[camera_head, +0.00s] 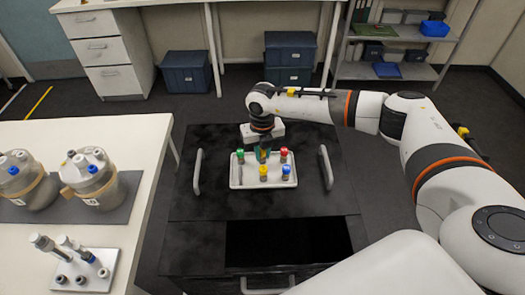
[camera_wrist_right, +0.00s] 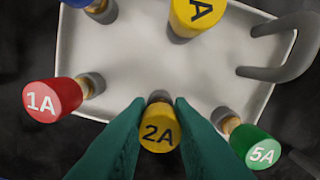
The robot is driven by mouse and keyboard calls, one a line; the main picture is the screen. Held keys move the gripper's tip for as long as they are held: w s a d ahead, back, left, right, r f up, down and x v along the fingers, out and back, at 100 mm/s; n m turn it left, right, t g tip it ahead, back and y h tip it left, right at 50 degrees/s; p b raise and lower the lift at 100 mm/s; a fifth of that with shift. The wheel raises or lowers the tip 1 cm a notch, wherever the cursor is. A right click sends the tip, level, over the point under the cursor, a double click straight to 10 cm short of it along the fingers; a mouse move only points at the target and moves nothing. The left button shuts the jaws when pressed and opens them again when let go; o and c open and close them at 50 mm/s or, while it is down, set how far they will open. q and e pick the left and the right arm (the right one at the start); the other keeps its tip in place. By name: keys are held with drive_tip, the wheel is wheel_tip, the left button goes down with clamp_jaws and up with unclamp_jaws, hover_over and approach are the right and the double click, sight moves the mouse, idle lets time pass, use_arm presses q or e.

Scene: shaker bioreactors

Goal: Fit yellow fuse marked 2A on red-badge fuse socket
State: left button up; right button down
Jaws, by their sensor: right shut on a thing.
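My right gripper (camera_head: 263,154) reaches down over the back row of a white tray (camera_head: 240,182) on the black cart top. In the right wrist view its two green fingers (camera_wrist_right: 159,142) are shut on the yellow fuse marked 2A (camera_wrist_right: 159,132), one on each side. The fuse's cap faces the camera; I cannot tell whether its foot is clear of the tray. In the head view the gripper mostly hides this fuse. I cannot make out a red-badge socket. My left gripper is not in view.
Beside the held fuse are a red 1A fuse (camera_wrist_right: 50,100) and a green 5A fuse (camera_wrist_right: 258,148). Another yellow fuse (camera_head: 263,172) and a blue fuse (camera_head: 286,171) stand in front. Cart handles flank the tray. The left table holds two vessels (camera_head: 92,178) and a small rack (camera_head: 82,272).

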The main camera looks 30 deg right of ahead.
drive_tip(key=shift+r, duration=0.2)
drive_tip(key=shift+r+p, duration=0.4)
drive_tip(key=shift+r, duration=0.05)
drive_tip(key=shift+r, duration=0.15)
drive_tip(key=shift+r+p, duration=0.4)
drive_tip(key=shift+r, duration=0.1)
drive_tip(key=shift+r+p, duration=1)
drive_tip(key=shift+r, duration=0.55)
